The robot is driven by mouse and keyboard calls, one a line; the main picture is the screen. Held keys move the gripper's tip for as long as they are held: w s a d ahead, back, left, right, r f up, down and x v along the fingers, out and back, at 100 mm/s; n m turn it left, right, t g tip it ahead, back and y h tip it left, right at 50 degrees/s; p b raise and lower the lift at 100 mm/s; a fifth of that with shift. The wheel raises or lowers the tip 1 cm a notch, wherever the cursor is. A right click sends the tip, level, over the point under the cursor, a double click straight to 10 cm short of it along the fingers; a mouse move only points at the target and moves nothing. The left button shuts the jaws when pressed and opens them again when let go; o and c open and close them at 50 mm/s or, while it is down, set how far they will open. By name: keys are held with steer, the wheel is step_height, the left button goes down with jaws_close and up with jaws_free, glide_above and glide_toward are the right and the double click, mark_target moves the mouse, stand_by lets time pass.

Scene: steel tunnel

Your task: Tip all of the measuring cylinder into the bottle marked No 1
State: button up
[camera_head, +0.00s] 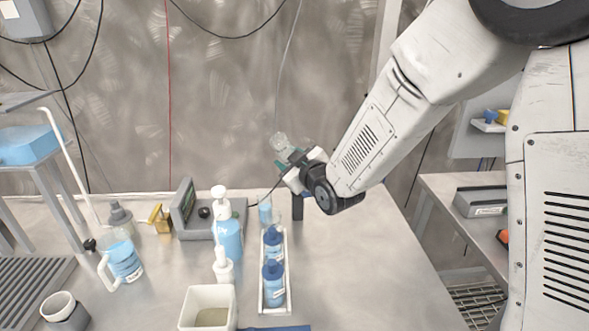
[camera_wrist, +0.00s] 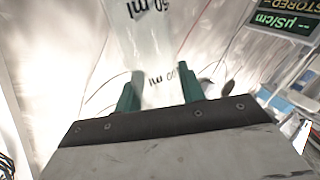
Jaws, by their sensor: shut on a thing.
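My gripper (camera_head: 286,163) is raised above the back of the bench, with its teal fingers (camera_wrist: 159,88) shut on a clear measuring cylinder (camera_wrist: 152,45). The cylinder has black "ml" print, and its clear end (camera_head: 279,141) shows above the fingers in the head view. It looks tilted there; I cannot make out its contents. Below and in front of the gripper, a narrow white tray (camera_head: 261,301) holds blue-capped bottles, a front one (camera_head: 273,287) and a rear one (camera_head: 273,244). Their labels are too small to read, so I cannot tell which is No 1.
Left of the tray stand a blue pump bottle (camera_head: 229,240), a white square tub (camera_head: 188,310), a jug of blue liquid (camera_head: 123,262) and a meter (camera_head: 186,212). A small blue-filled vessel (camera_head: 265,212) stands behind the tray. The bench's right side is clear.

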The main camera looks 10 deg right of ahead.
mark_target(276, 151)
steer(key=a+m, duration=0.1)
steer(key=s+a+m, duration=0.1)
steer(key=m, duration=0.1)
steer(key=s+a+m, duration=0.1)
steer(key=m, duration=0.1)
steer(key=shift+a+r+g+y, duration=0.1)
steer(key=shift+a+g+y, duration=0.1)
steer(key=shift+g+y, duration=0.2)
steer(key=shift+w+r, duration=0.1)
steer(key=shift+r, duration=1.45)
